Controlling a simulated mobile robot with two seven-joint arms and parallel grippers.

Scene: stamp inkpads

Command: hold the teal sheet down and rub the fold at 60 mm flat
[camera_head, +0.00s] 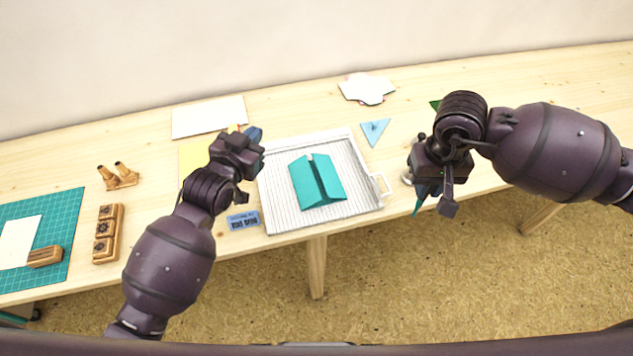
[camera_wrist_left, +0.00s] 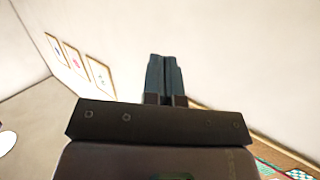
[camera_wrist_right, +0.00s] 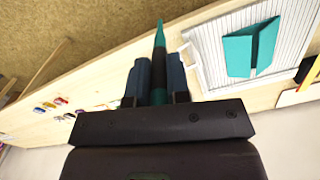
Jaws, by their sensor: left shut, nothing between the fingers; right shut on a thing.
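The teal sheet (camera_head: 305,183) lies on a white ribbed board (camera_head: 280,215), with both side flaps folded in towards a dark gap along its middle. It also shows in the right wrist view (camera_wrist_right: 238,55), on the same board. My left gripper (camera_head: 256,135) is shut and empty, raised near the board's upper left corner; its closed fingers show in the left wrist view (camera_wrist_left: 164,75). My right gripper (camera_wrist_right: 158,78) is shut on a pointed teal tool with a black band (camera_wrist_right: 159,42). In the head view it is right of the board, the tool tip (camera_head: 418,205) pointing down. Neither gripper touches the sheet.
The board has a handle (camera_head: 381,186) on its right. A blue triangle (camera_head: 375,131) and white paper shapes (camera_head: 367,89) lie behind. A blue label card (camera_head: 243,220), wooden stamp block (camera_head: 108,234), twin-peg stand (camera_head: 118,176) and green cutting mat (camera_head: 62,217) are left.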

